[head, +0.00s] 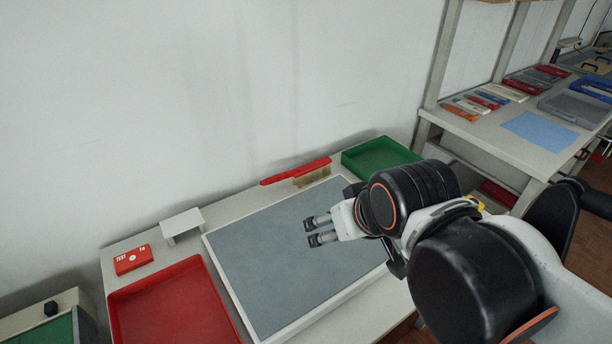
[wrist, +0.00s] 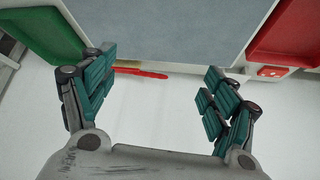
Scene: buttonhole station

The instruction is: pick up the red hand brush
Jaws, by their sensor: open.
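The red hand brush (head: 297,170) lies at the back edge of the table, against the wall side, with its pale bristles below the red handle. In the wrist view the red brush (wrist: 142,73) shows partly, just right of the left finger, which may hide part of it. My gripper (head: 315,231) is open and empty above the grey mat (head: 262,262), in front of the brush and apart from it. In the wrist view both fingers of my gripper (wrist: 158,90) stand wide apart.
A green tray (head: 378,157) stands right of the brush. A red tray (head: 170,306) is at the front left, with a red box (head: 132,260) and a small white stand (head: 183,224) behind it. The white wall (head: 200,90) rises close behind the table.

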